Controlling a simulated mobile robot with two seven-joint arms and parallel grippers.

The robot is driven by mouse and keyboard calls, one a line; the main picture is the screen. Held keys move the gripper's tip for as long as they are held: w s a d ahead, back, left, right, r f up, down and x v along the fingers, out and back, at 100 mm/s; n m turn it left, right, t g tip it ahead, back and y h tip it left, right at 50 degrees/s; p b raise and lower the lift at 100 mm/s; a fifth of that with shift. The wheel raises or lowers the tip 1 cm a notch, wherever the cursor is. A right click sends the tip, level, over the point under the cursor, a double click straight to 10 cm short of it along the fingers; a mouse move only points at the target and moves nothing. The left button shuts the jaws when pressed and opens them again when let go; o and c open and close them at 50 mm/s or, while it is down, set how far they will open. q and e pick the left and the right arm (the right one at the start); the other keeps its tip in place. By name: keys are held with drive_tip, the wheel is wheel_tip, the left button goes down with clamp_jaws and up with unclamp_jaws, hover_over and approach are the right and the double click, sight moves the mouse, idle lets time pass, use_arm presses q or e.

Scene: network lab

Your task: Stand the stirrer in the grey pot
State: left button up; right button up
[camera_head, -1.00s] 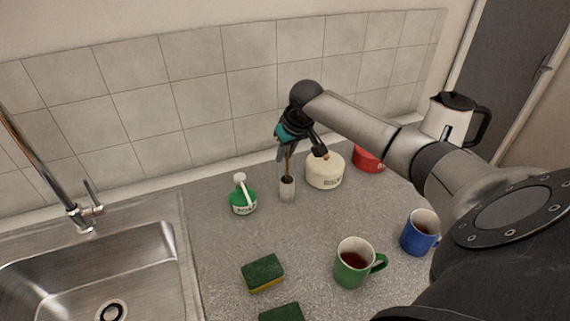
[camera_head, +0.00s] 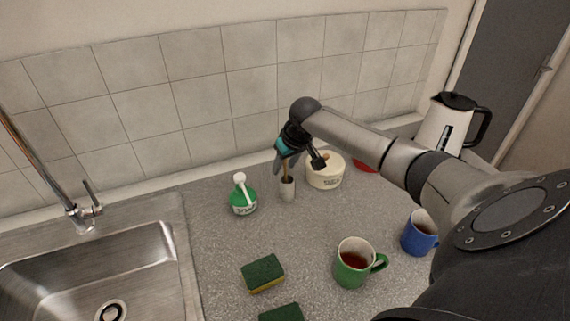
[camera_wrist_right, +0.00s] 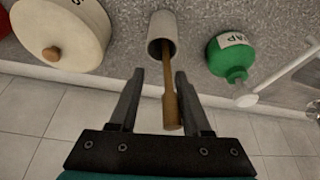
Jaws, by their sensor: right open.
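The stirrer (camera_head: 286,172), a thin brown wooden stick, stands in the grey pot (camera_head: 288,190) on the counter, its lower end inside. In the right wrist view the stirrer (camera_wrist_right: 170,95) rises out of the mouth of the pot (camera_wrist_right: 162,35), leaning a little against the rim. My right gripper (camera_head: 285,167) is above the pot in the head view. In the wrist view the right gripper (camera_wrist_right: 160,77) is open, with one finger on each side of the stirrer and gaps between. The stirrer's lower end is hidden inside the pot. My left gripper is not in view.
A green soap bottle (camera_head: 243,196) stands left of the pot, and a cream lidded jar (camera_head: 325,173) stands right of it. A green mug (camera_head: 352,268), a blue mug (camera_head: 419,236) and sponges (camera_head: 263,273) are nearer. The sink (camera_head: 100,265) is at left, a kettle (camera_head: 447,122) at right.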

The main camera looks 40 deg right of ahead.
drive_tip(key=p+v, duration=0.1)
drive_tip(key=v, duration=1.1)
drive_tip(key=shift+r, duration=0.2)
drive_tip(key=shift+w, duration=0.1)
